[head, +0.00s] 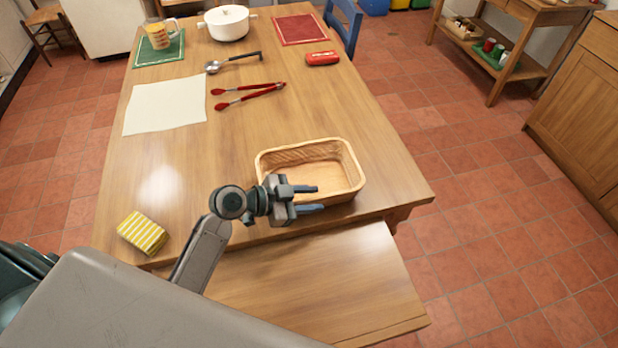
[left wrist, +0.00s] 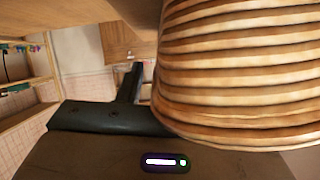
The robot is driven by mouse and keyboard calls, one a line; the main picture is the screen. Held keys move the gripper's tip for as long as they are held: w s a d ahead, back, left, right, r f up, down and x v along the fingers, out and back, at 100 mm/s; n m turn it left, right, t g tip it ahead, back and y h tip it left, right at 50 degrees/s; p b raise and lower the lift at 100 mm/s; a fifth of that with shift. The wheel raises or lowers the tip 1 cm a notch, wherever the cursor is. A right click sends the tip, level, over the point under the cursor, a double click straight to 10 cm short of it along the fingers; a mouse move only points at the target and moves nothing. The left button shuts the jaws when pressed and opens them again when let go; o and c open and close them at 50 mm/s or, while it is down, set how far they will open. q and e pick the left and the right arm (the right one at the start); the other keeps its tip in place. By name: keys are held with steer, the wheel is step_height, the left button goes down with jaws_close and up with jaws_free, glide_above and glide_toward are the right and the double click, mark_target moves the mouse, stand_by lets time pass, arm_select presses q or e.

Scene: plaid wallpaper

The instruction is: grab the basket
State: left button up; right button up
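The basket (head: 337,185) is a light woven, open-topped rectangle near the table's front edge, and it looks empty. My left gripper (head: 319,198) is at the basket's near wall, its two blue-grey fingers apart. In the head view one finger lies over the basket's inside and the other along the near rim. The left wrist view shows the ribbed wicker (left wrist: 240,80) very close, with one dark finger beside it. The other finger is hidden there. I cannot tell whether the fingers touch the wicker. My right gripper is not in view.
The wooden table (head: 215,150) holds a yellow striped block (head: 142,233), red tongs (head: 248,94), a white cloth (head: 166,105), a ladle (head: 232,61), a red case (head: 322,58) and a white pot (head: 228,23).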

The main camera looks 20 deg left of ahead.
arm_select(q)
steer(key=shift+c, duration=0.2)
jaws_close()
steer(key=shift+r, duration=0.15)
